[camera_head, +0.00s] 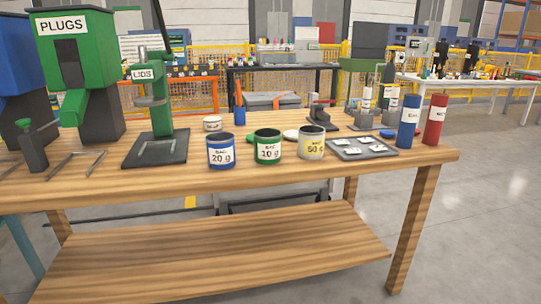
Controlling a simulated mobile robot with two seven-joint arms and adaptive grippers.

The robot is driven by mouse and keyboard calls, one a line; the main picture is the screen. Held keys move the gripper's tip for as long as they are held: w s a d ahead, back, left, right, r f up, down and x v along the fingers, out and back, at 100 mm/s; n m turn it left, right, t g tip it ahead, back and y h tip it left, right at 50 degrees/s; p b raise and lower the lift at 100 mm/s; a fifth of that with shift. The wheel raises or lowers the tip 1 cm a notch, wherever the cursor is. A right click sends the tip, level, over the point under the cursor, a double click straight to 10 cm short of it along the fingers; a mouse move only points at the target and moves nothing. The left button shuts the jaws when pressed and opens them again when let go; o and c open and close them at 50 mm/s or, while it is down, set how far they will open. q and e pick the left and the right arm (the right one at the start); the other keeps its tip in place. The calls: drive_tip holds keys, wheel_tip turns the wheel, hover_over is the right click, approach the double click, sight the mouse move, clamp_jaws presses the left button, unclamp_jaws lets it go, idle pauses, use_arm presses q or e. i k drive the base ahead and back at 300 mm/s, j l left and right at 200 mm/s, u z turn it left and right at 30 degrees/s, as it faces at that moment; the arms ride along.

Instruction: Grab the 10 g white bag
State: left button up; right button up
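A green tub (267,147) with a white label reading "10 g" stands upright on the wooden table, between a blue tub and a pale tub. I cannot make out a white bag inside it from here. A dark grey tray (336,147) right of the tubs holds several small white labelled pieces (350,150). Their labels are too small to read, and I cannot tell whether any is a 10 g bag. Neither of my grippers is in view.
A blue tub (221,151) marked "20 g" and a pale tub (311,142) marked "50 g" flank the green one. A green press (160,115) stands left; blue (408,121) and red (435,120) cylinders stand right. The wooden table (300,172) has a clear front strip.

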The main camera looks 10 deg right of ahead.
sight(349, 151)
drive_tip(key=i+l+z, duration=0.5)
drive_tip(key=i+l, duration=0.8)
drive_tip(key=l, duration=0.15)
